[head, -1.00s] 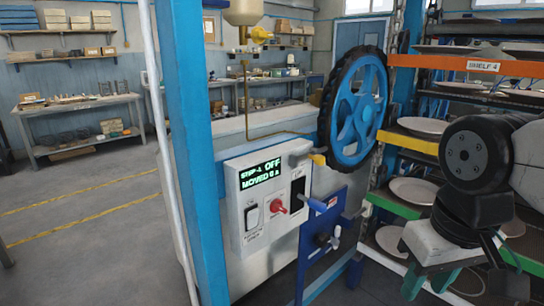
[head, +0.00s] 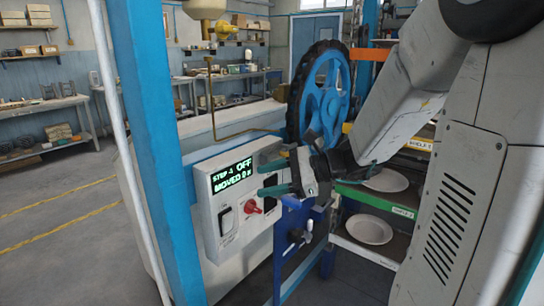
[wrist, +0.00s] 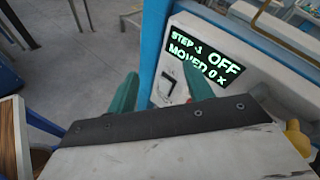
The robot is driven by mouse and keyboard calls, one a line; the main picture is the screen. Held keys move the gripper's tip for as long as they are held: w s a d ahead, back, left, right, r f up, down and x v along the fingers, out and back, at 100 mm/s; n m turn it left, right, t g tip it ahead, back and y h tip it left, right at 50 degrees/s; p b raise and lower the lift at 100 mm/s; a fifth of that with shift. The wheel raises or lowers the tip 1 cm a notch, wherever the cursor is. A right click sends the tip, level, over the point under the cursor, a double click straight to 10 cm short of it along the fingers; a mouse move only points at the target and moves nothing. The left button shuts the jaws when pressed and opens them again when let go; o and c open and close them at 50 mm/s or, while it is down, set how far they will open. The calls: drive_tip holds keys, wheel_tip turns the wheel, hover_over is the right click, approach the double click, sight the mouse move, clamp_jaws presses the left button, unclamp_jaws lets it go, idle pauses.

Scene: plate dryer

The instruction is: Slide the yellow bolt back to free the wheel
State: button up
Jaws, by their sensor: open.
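The big blue wheel (head: 322,98) with a dark toothed rim stands upright beyond the white control panel (head: 212,222). The yellow bolt is hidden behind my gripper in the head view. A yellow piece (wrist: 298,140) at the lower right of the wrist view may be part of it, but I cannot tell for sure. My gripper (head: 262,179) is open, with green fingers pointing left in front of the panel's right part, below the wheel. Its fingers (wrist: 160,86) are apart and empty in the wrist view. No contact with the bolt is visible.
The panel's display (head: 234,175) reads OFF, with a red knob (head: 253,207) below it. A blue post (head: 155,150) stands left of the panel. A plate rack with white plates (head: 368,229) is on the right. The floor at left is open.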

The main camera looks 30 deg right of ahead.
drive_tip(key=w+d+f+m+t+h, duration=0.1)
drive_tip(key=w+d+m+t+h, duration=0.25)
drive_tip(key=d+m, duration=0.4)
drive_tip(key=w+d+f+m+t+h, duration=0.15)
drive_tip(key=d+m+t, duration=0.3)
drive_tip(key=d, duration=0.55)
drive_tip(key=shift+n, duration=0.3)
drive_tip(key=x, duration=0.6)
drive_tip(key=shift+w+d, duration=0.2)
drive_tip(key=shift+w, duration=0.2)
drive_tip(key=shift+x, duration=0.75)
